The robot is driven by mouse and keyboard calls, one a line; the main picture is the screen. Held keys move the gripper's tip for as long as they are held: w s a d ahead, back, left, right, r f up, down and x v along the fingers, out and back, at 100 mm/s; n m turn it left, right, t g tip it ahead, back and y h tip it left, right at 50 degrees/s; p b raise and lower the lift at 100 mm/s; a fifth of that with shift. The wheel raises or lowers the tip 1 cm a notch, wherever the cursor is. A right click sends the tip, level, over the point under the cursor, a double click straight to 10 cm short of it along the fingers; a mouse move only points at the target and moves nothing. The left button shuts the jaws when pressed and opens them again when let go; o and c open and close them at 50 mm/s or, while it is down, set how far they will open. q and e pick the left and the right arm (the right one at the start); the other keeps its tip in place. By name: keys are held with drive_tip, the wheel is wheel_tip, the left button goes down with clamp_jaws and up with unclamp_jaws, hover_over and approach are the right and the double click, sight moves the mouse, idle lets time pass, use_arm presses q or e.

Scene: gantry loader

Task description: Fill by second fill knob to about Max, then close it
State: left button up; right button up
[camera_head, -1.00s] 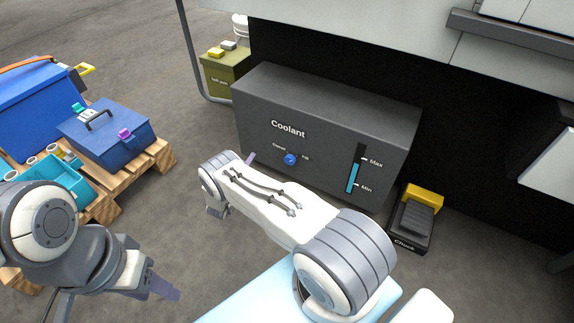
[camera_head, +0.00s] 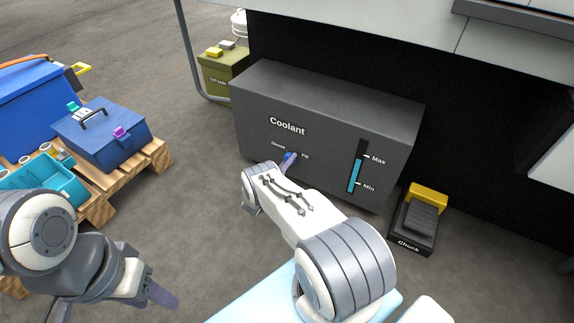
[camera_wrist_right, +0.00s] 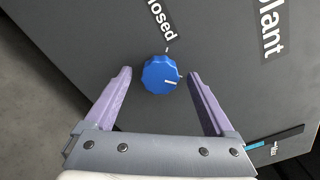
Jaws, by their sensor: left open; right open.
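The blue fill knob (camera_wrist_right: 160,74) is on the front of the dark grey coolant tank (camera_head: 325,105). Its white mark points right in the right wrist view, away from the Closed tick. My right gripper (camera_head: 288,160) is open, its fingers on either side of the knob; I see no clear contact. In the head view it mostly covers the knob. The level gauge (camera_head: 357,165) shows blue fluid well above Min, with its top slightly below the Max tick. My left gripper (camera_head: 158,294) is at the lower left, away from the tank, open and empty.
A Chuck pedal (camera_head: 420,220) stands on the floor right of the tank. A pallet (camera_head: 150,165) with a blue toolbox (camera_head: 105,135) and a teal tray (camera_head: 45,185) is at the left. An olive bin (camera_head: 222,72) stands behind left. Floor before the tank is clear.

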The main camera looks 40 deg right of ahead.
drive_tip(key=shift+w+d, duration=0.15)
drive_tip(key=shift+d, duration=0.1)
drive_tip(key=c, duration=1.4)
drive_tip(key=shift+n, duration=0.3)
drive_tip(key=n+b, duration=0.4)
drive_tip(key=n, duration=1.3)
drive_tip(key=shift+f+b, duration=0.1)
drive_tip(key=shift+b, duration=0.25)
drive_tip(key=shift+n, duration=0.3)
